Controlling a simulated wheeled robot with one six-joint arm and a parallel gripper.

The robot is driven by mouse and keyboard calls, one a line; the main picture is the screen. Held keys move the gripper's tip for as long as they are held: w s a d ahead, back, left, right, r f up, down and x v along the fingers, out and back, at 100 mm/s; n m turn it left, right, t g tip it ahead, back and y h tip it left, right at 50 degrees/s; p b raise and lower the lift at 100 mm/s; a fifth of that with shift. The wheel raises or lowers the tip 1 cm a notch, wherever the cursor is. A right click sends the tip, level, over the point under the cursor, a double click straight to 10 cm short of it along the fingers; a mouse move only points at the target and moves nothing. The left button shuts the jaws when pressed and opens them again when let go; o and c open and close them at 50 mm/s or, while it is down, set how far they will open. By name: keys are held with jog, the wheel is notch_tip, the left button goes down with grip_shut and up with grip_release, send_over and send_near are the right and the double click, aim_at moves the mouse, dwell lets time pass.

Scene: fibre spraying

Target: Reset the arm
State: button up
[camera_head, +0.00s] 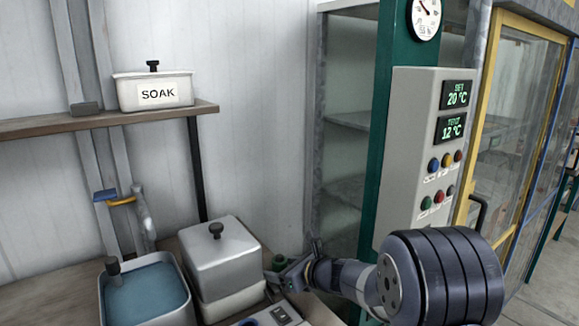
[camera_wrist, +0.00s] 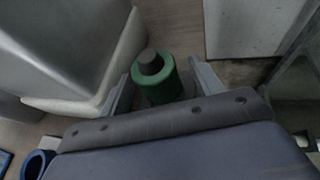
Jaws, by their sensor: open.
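My gripper (camera_head: 290,272) is low at the right of the lidded metal box (camera_head: 222,262), at the end of my outstretched arm. In the wrist view its two fingers (camera_wrist: 163,72) are spread apart. A green cylinder with a dark grey top (camera_wrist: 154,78) shows between them, with a narrow gap visible on either side. I cannot tell how deep the cylinder sits between the fingers. A bit of green also shows behind my gripper in the head view (camera_head: 279,261).
An open basin of blue liquid (camera_head: 148,292) stands left of the metal box. A white SOAK box (camera_head: 153,92) sits on a wall shelf (camera_head: 105,119). A control panel (camera_head: 425,160) reading SET 20 °C and 12 °C stands behind my arm, beside a yellow-framed glass door (camera_head: 520,110).

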jog(key=shift+w+a+r+p, duration=0.1)
jog(key=shift+r+p, duration=2.1)
jog(key=shift+p, duration=0.15)
jog(key=shift+w+a+r+p, duration=0.1)
jog(key=shift+r+p, duration=2.1)
jog(key=shift+p, duration=0.15)
jog(key=shift+s, duration=0.1)
